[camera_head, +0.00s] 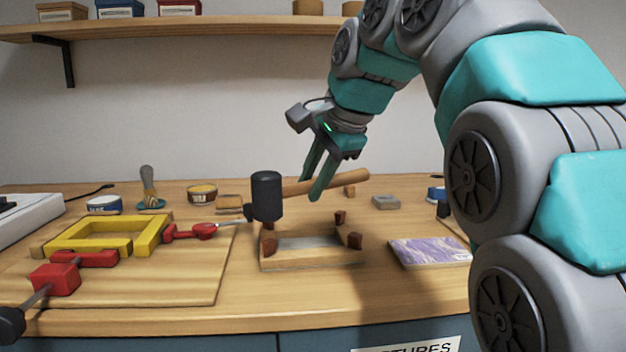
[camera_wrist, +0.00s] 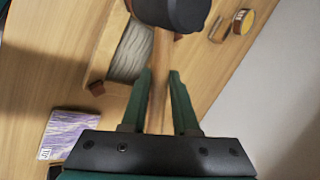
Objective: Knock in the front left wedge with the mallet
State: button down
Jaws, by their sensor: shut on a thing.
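My gripper (camera_head: 310,189) is shut on the wooden handle of the mallet (camera_head: 266,196), above the bench. In the wrist view my gripper (camera_wrist: 160,72) has the handle between its fingers, and the dark mallet head (camera_wrist: 172,12) is at the top. In the head view the black head hangs to the left, above the left side of a low wooden frame (camera_head: 308,264) with a grey panel. The front left wedge (camera_head: 269,246) is a brown block below the head, apart from it. Other wedges stand at front right (camera_head: 355,241) and back right (camera_head: 340,217). The head partly hides the back left corner.
A yellow frame (camera_head: 70,238) with red clamps (camera_head: 57,279) lies on a board to the left. A purple patterned slab (camera_head: 430,251) lies to the right. A brush (camera_head: 148,190), tins (camera_head: 202,193) and a grey block (camera_head: 386,202) stand behind. A shelf (camera_head: 200,27) hangs above.

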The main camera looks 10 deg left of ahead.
jog(key=shift+r+p, duration=0.1)
jog(key=shift+p, duration=0.25)
jog(key=shift+f, duration=0.2)
dwell(0.4)
notch_tip(320, 180, down, 5)
jog(key=shift+s+f+b, duration=0.1)
jog(key=shift+f+b, duration=0.05)
jog(key=shift+b, duration=1)
notch_tip(320, 180, up, 5)
jog(key=p, duration=0.4)
jog(key=shift+f, duration=0.15)
jog(key=shift+r, duration=0.8)
dwell(0.5)
